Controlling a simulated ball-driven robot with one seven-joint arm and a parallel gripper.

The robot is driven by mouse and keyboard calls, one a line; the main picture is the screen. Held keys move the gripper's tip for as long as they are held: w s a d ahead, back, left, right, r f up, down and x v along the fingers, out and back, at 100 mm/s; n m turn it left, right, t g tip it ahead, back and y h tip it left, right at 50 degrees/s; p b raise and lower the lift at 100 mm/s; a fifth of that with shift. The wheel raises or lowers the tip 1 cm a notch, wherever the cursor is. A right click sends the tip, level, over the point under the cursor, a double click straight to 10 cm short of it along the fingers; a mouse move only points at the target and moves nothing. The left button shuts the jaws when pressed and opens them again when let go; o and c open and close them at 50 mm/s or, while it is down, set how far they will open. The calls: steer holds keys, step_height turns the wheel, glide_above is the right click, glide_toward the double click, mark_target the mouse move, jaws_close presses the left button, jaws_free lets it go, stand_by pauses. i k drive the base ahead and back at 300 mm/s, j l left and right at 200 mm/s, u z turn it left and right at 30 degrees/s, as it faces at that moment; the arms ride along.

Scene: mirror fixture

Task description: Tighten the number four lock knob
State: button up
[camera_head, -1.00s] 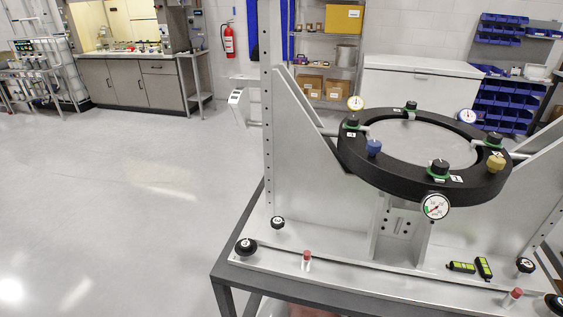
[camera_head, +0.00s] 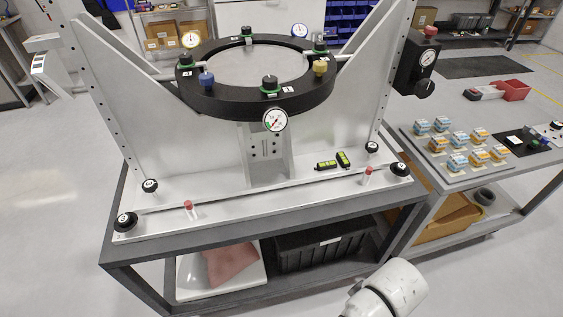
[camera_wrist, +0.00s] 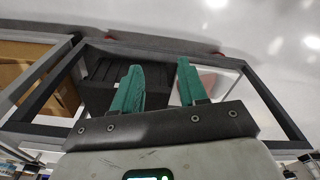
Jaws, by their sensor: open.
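The mirror fixture stands on a dark-framed table. More black knobs with white marks are on the base plate at left (camera_head: 150,185), front left (camera_head: 125,222), right (camera_head: 371,147) and front right (camera_head: 400,169). My gripper (camera_wrist: 158,66) is open and empty, its green fingers apart above the table's lower shelf area, away from the knobs.
Blue (camera_head: 206,79) and yellow (camera_head: 320,68) knobs and a dial gauge (camera_head: 275,120) are on the ring. Red-capped pins (camera_head: 189,208) stand on the base. A black crate (camera_head: 322,247) is below. A side table (camera_head: 457,178) with small boxes stands right. Floor at left is clear.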

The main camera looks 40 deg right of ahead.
mark_target(400, 169)
steer(key=k+l+u, duration=0.1)
steer(key=l, duration=0.35)
steer(key=k+l+u, duration=0.1)
steer(key=l, duration=0.35)
steer(key=k+l+u, duration=0.1)
steer(key=l, duration=0.3)
steer(key=k+l+u, duration=0.1)
steer(key=l, duration=0.35)
steer(key=k+l+u, duration=0.1)
steer(key=l, duration=0.3)
steer(key=k+l, duration=0.25)
steer(key=l, duration=0.15)
steer(key=k+l+u, duration=0.15)
steer(key=l, duration=0.25)
steer(key=k+l+u, duration=0.1)
steer(key=l, duration=0.25)
steer(key=k+l, duration=0.05)
